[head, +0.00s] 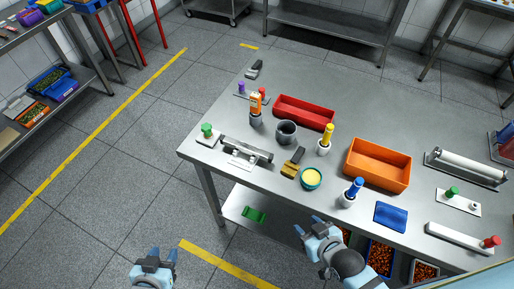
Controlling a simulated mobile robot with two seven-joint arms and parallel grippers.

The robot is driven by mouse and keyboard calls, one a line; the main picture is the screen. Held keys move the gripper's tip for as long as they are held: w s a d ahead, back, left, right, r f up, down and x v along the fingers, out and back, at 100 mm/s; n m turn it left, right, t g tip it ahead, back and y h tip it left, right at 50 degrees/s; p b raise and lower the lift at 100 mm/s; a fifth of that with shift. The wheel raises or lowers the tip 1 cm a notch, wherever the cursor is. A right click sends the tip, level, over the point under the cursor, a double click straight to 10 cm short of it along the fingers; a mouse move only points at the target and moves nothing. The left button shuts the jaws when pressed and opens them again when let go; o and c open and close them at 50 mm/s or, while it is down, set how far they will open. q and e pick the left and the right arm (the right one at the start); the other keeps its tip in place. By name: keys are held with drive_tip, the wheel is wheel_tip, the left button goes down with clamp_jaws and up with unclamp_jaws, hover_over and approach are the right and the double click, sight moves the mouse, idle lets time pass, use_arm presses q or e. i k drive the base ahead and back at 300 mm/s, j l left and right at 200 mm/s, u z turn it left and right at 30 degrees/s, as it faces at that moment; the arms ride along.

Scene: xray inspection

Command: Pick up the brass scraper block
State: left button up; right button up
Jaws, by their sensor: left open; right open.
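The brass scraper block (290,170) lies on the steel table (232,196) near its front edge. It has a brass-yellow body and a dark upper part pointing toward the back. A teal bowl with yellow contents (311,178) stands just right of it. My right gripper (307,224) is open and empty, in front of the table edge, lower in the picture than the block and apart from it.
A metal bar fixture (246,149) lies left of the block, and a dark grey cup (286,132) stands behind it. A yellow-topped bottle (325,138), a blue-topped bottle (351,192), an orange tray (378,163) and a red tray (304,112) are nearby. Bins sit below the tabletop.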

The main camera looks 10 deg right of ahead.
sight(290, 169)
drive_tip(key=z, duration=0.4)
drive_tip(key=j+z, duration=0.8)
drive_tip(key=j, duration=0.2)
drive_tip(key=i, duration=0.05)
